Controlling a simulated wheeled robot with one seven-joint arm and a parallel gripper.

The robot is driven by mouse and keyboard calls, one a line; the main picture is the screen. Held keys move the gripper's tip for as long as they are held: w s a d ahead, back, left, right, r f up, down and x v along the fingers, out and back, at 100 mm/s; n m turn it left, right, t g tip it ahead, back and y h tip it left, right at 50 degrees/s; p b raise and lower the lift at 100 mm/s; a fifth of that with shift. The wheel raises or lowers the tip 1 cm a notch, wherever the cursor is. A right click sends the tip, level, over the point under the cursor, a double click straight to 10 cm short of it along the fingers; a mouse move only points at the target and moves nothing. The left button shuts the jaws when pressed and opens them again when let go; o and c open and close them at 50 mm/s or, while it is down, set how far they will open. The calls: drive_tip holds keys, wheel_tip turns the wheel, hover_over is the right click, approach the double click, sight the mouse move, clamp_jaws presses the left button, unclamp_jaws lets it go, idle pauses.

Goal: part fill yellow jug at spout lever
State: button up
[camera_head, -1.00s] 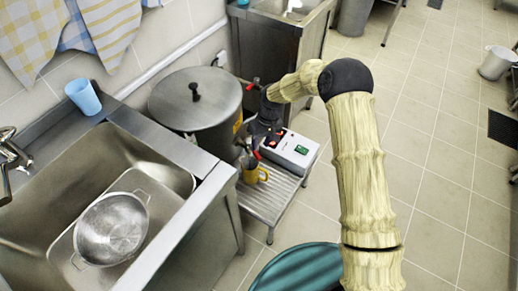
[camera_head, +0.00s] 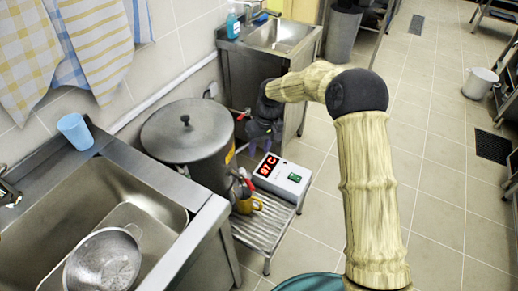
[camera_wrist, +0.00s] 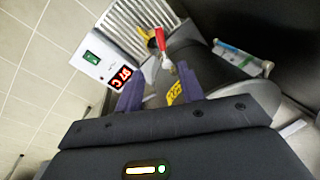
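The yellow jug (camera_head: 247,205) stands on the slatted metal stand, below the tap of the large lidded steel stockpot (camera_head: 188,142). The red-tipped spout lever (camera_head: 246,182) sits just above the jug. In the wrist view the red lever (camera_wrist: 160,39) shows beyond my fingers, with part of the yellow jug (camera_wrist: 142,30) beside it. My gripper (camera_head: 257,151) is above and behind the jug, apart from the lever. In the wrist view its two purple fingers (camera_wrist: 158,82) are spread with nothing held between them. The jug's inside and any water level cannot be made out.
A white controller box (camera_head: 282,178) showing 97 C stands on the slatted stand (camera_head: 262,236), right of the jug. A steel sink (camera_head: 128,182) with a colander (camera_head: 103,262) and a blue cup (camera_head: 75,131) is at left. Open tiled floor lies to the right.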

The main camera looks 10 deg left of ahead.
drive_tip(key=shift+d, duration=0.1)
drive_tip(key=s+d+r+m+t+h, duration=0.15)
drive_tip(key=s+d+r, duration=0.25)
drive_tip(key=d, duration=0.5)
drive_tip(key=s+d+r+m+t+y, duration=0.1)
drive_tip(key=s+d+r+m, duration=0.25)
drive_tip(key=d, duration=0.55)
drive_tip(key=s+d+r+m+t+h, duration=0.1)
drive_tip(key=s+d+m, duration=0.2)
drive_tip(key=s+d, duration=0.7)
drive_tip(key=s, duration=0.3)
drive_tip(key=shift+d+r+m, duration=0.3)
drive_tip(key=shift+d+r, duration=0.05)
drive_tip(key=shift+r, duration=0.05)
drive_tip(key=shift+w+a+t, duration=0.1)
drive_tip(key=shift+t, duration=0.15)
